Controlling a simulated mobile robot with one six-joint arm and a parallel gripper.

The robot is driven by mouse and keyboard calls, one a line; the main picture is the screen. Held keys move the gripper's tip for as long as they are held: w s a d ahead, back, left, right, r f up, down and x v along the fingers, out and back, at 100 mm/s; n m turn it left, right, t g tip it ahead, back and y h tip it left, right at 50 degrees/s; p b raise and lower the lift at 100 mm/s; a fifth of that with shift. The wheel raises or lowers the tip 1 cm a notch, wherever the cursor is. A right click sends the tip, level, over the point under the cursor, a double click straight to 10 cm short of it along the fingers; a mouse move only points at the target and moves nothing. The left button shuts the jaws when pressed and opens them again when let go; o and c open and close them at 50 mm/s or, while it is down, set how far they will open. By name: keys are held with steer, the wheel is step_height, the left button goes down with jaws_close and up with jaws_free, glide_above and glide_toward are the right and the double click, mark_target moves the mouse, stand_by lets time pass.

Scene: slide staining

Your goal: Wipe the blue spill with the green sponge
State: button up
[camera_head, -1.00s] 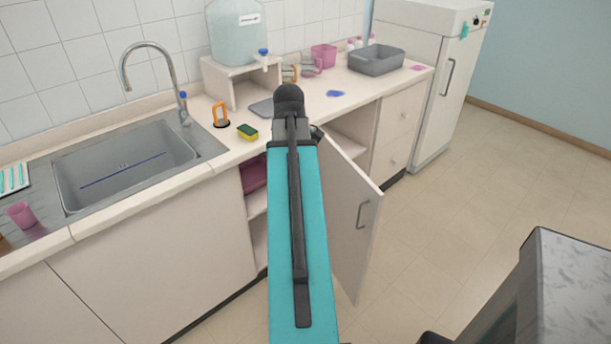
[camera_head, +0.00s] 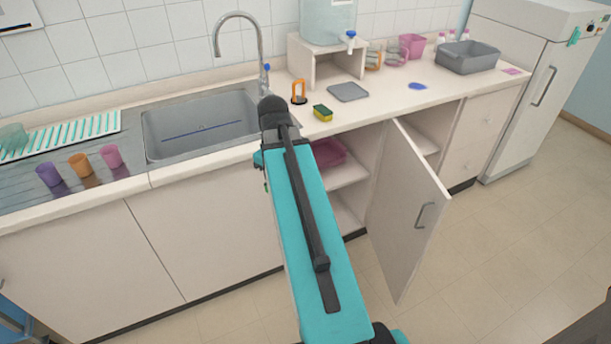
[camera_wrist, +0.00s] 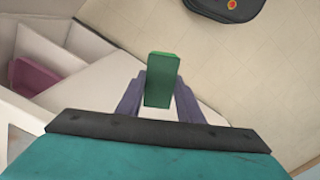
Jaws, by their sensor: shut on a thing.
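The blue spill (camera_head: 417,86) is a small flat patch on the counter, left of the grey tub and right of the grey mat. My gripper (camera_wrist: 161,76) shows in the wrist view with purple fingers shut on a plain green block, the green sponge (camera_wrist: 162,85). Below it in that view are floor and the open cabinet, so it is held away from the spill. A separate yellow sponge with a green side (camera_head: 322,113) lies on the counter near the sink.
A cabinet door (camera_head: 408,210) stands open into the room. A grey mat (camera_head: 348,92), an orange-handled item (camera_head: 299,92), a dispenser stand (camera_head: 325,62) and a grey tub (camera_head: 468,57) are on the counter. Several cups stand left of the sink (camera_head: 200,125).

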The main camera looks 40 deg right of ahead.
steer(key=w+a+f, duration=0.3)
steer(key=a, duration=0.6)
steer(key=w+a+f+m, duration=0.1)
steer(key=w+a+f, duration=0.2)
steer(key=a, duration=0.6)
steer(key=w+a+f, duration=0.3)
steer(key=a+f, duration=0.1)
steer(key=a, duration=0.6)
steer(key=shift+w+m, duration=0.15)
steer(key=shift+m, duration=0.25)
steer(key=shift+s, duration=0.2)
